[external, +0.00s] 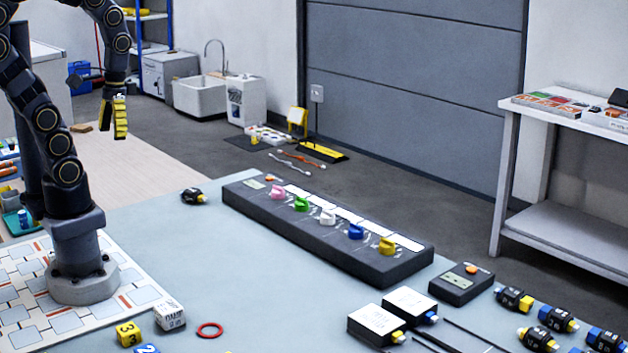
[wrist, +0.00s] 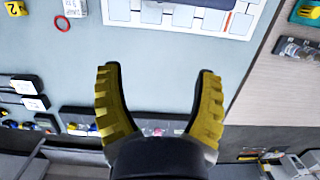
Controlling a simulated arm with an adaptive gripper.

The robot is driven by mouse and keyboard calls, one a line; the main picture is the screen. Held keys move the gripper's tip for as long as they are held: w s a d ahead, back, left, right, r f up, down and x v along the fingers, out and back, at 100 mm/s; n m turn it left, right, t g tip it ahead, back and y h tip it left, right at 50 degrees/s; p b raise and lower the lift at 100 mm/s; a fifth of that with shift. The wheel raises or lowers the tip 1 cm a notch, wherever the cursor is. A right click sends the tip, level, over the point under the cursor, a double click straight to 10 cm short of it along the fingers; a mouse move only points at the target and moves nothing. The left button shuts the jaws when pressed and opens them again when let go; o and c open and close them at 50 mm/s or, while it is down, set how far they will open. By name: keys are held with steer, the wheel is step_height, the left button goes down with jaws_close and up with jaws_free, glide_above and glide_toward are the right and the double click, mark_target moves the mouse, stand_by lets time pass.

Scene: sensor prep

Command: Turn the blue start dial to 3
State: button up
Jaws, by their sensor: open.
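The blue start dial (external: 355,231) is on the long dark dial panel (external: 290,222), between the white dial (external: 327,216) and the yellow dial (external: 387,246). Its setting is too small to read. A pink dial (external: 278,193) and a green dial (external: 301,204) are further left on the same panel. My gripper (external: 120,118) hangs at the upper left, high and well away from the panel. In the wrist view my gripper (wrist: 158,100) has its yellow-padded fingers wide apart with nothing between them. The panel shows there only partly, behind the fingers.
A small dark box (external: 460,284) with an orange button stands right of the panel. White-topped boxes (external: 377,323) and several dark connectors (external: 514,299) lie at the front right. A red ring (external: 209,330) lies at the front. The table between my base and the panel is mostly clear.

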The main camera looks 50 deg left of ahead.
steer(key=w+d+t, duration=0.1)
steer(key=w+d, duration=0.2)
steer(key=w, duration=1.1)
steer(key=n+t+y, duration=0.2)
steer(key=n+t, duration=0.2)
steer(key=t, duration=0.1)
glide_toward(355, 228)
steer(key=shift+x, duration=1.1)
steer(key=shift+w+f+n, duration=0.1)
steer(key=shift+f+n, duration=0.2)
steer(key=shift+f, duration=0.05)
steer(key=x, duration=0.7)
steer(key=shift+f, duration=0.1)
steer(key=c, duration=1.1)
